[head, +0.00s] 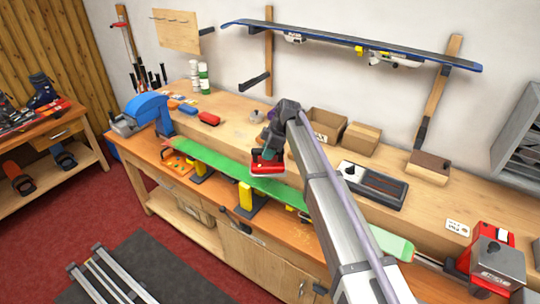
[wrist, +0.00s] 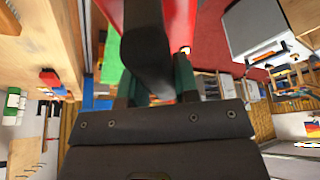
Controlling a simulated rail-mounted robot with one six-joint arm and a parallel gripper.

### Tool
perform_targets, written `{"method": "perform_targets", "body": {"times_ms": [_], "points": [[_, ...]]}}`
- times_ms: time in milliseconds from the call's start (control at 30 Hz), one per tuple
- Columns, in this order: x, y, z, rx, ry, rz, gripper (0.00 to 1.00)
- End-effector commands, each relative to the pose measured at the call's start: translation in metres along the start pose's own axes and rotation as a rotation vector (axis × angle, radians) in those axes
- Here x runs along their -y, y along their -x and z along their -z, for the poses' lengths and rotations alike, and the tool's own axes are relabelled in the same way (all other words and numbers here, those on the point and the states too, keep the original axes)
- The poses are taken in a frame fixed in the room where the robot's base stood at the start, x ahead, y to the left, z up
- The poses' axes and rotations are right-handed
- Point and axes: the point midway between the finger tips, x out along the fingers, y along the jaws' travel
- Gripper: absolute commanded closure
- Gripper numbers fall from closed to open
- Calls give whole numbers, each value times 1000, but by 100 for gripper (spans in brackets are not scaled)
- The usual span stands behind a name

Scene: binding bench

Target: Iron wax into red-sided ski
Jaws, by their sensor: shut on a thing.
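A red iron (head: 267,166) sits at the middle of a long green-faced ski (head: 225,161). I cannot tell whether its plate touches the ski. The ski lies along the bench on yellow supports (head: 247,198), and my arm hides part of its right half. Its side colour is not clear. My gripper (head: 271,150) is shut on the iron's handle from above. In the wrist view the black handle (wrist: 148,48) lies between my green fingers, with the red body (wrist: 182,20) behind it. A patch of green ski (wrist: 111,62) shows to the left.
A blue ski (head: 350,49) rests on wall brackets above. Cardboard boxes (head: 361,137), a black tray (head: 372,184) and a red machine (head: 490,250) stand along the bench's back and right. A blue device (head: 147,108) is at the left end.

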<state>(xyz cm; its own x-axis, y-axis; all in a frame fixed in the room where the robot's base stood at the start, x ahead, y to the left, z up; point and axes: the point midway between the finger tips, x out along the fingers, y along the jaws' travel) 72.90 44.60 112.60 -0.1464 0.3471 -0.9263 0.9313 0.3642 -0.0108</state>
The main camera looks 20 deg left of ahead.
Motion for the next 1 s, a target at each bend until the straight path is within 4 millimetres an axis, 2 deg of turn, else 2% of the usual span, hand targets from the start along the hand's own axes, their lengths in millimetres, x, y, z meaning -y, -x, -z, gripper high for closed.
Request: {"method": "perform_targets", "body": {"times_ms": [267, 733, 1000], "points": [[2, -3, -1, -1, 50, 12, 94], [2, -50, -20, -1, 49, 11, 94], [2, -56, -23, -1, 49, 11, 94]]}}
